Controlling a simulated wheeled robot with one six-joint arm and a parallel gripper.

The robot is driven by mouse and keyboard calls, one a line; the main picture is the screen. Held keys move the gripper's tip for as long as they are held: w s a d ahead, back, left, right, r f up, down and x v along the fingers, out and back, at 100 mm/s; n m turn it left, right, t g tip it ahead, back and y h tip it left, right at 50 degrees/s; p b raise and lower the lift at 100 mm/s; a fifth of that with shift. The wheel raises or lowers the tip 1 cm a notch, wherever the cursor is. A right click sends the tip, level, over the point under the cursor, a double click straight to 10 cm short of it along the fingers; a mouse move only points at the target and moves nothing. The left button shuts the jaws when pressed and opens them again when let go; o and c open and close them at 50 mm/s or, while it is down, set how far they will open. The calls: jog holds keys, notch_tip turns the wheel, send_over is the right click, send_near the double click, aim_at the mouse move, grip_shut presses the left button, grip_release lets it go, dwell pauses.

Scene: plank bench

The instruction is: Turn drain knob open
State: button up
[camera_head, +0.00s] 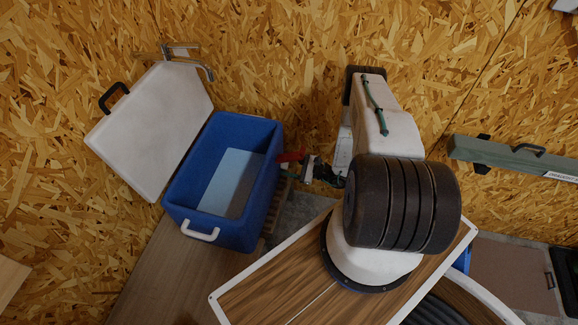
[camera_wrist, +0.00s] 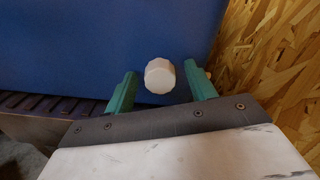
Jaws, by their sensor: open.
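The drain knob (camera_wrist: 160,76) is white, round and ridged, on the blue wall of the cooler (camera_wrist: 70,40). In the head view the cooler (camera_head: 262,205) stands open on the bench, and its knob is not visible there. My gripper (camera_wrist: 160,71) is open, with one green finger to the left of the knob and one to the right. Gaps show between the knob and both fingers, and I cannot tell how far the fingertips reach along it. In the head view my gripper (camera_head: 287,164) is at the cooler's right side, partly hard to make out.
The cooler's white lid (camera_head: 150,130) is swung open to the left. A white handle (camera_head: 200,231) is on the cooler's near side. A slatted dark surface (camera_wrist: 40,106) lies beneath the cooler. A chipboard wall (camera_head: 290,50) stands close behind, and a green level (camera_head: 510,157) is at the right.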

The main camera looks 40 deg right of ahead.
jog(key=c, duration=1)
jog(key=shift+o, duration=0.2)
jog(key=shift+m, duration=0.3)
jog(key=m, duration=0.3)
jog(key=shift+m, duration=0.3)
jog(key=m, duration=0.4)
jog(key=shift+m, duration=0.3)
jog(key=m, duration=0.9)
jog(key=shift+d+f, duration=0.1)
